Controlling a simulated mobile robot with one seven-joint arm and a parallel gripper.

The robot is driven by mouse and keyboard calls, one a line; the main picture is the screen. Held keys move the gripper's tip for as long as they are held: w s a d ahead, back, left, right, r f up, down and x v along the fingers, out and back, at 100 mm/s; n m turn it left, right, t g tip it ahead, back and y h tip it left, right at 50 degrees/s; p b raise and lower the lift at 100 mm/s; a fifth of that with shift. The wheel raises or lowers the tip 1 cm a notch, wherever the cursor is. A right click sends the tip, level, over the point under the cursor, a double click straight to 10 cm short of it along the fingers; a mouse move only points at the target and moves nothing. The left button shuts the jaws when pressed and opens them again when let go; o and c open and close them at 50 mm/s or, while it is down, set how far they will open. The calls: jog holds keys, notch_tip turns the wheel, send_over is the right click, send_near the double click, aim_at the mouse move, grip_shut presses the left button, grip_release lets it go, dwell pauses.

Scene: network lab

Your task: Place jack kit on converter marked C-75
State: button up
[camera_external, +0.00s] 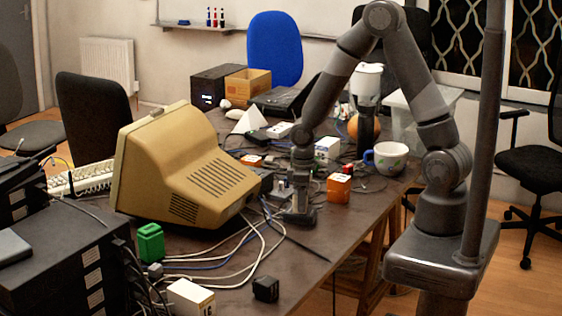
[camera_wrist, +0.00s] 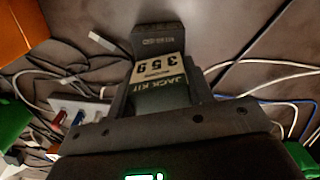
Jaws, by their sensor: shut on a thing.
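The jack kit (camera_wrist: 168,84), a small dark box with a cream label reading "JACK KIT" and "359" upside down, sits between my gripper's fingers in the wrist view. My gripper (camera_external: 298,212) is shut on it, pointing down low over the table, right of the beige monitor. In the external view the kit is hard to make out within the gripper. I cannot read C-75 on anything. Small boxes that show are an orange box (camera_external: 339,188) right of my gripper, a white box (camera_external: 327,149) behind it and a white labelled box (camera_external: 190,298) at the front.
The beige monitor (camera_external: 185,170) stands left of my gripper. White and blue cables (camera_external: 245,258) lie around the gripper and across the table. A green box (camera_external: 150,242) and a black adapter (camera_external: 266,289) are at the front. A cup (camera_external: 388,158) stands near the right edge.

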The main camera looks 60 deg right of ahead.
jog(key=o, duration=1)
jog(key=shift+f, duration=0.1)
jog(key=shift+o, duration=0.2)
notch_tip(320, 180, up, 12)
jog(key=shift+r, duration=0.1)
jog(key=s+d+r+m+t, duration=0.2)
jog(key=s+r, duration=0.6)
jog(key=r, duration=0.1)
jog(key=s+d+r+m+t, duration=0.1)
jog(key=s+r+m+t, duration=0.1)
jog(key=s+r, duration=0.7)
jog(key=shift+s+d+m+t, duration=0.3)
jog(key=shift+d+t, duration=0.1)
jog(key=shift+t, duration=0.4)
